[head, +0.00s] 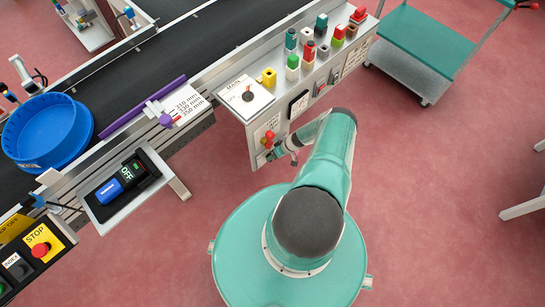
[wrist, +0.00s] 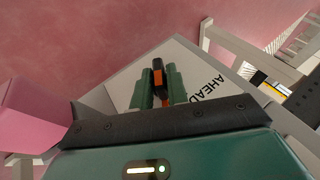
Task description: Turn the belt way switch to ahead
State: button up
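The belt way switch shows in the wrist view as a black and orange knob (wrist: 157,74) on a white plate (wrist: 186,70) that reads AHEAD on its right. My gripper (wrist: 157,88) has its two green fingers on either side of this knob, with little gap, and looks shut on it. The fingers hide the knob's base and most of the left of the plate. In the head view, my gripper (head: 275,149) is at the front face of the control panel, by a small labelled plate (head: 264,128). The knob's exact angle is hard to read.
A MAIN switch (head: 247,96) sits on top of the panel, with several coloured buttons behind. A black conveyor belt (head: 165,60) carries a blue round tub (head: 47,132). A STOP button (head: 40,249) is at lower left. A green cart (head: 425,45) stands at upper right; red floor is open at right.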

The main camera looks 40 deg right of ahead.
grip_shut()
jog(key=h, duration=0.2)
jog(key=n+h, duration=0.1)
jog(key=h, duration=0.2)
jog(key=shift+a+r, duration=0.15)
jog(key=shift+a, duration=0.25)
jog(key=n+h, duration=0.1)
jog(key=h, duration=0.3)
jog(key=shift+a, duration=0.2)
jog(key=shift+n+h, duration=0.3)
jog(key=shift+h, duration=0.8)
jog(key=shift+d, duration=0.1)
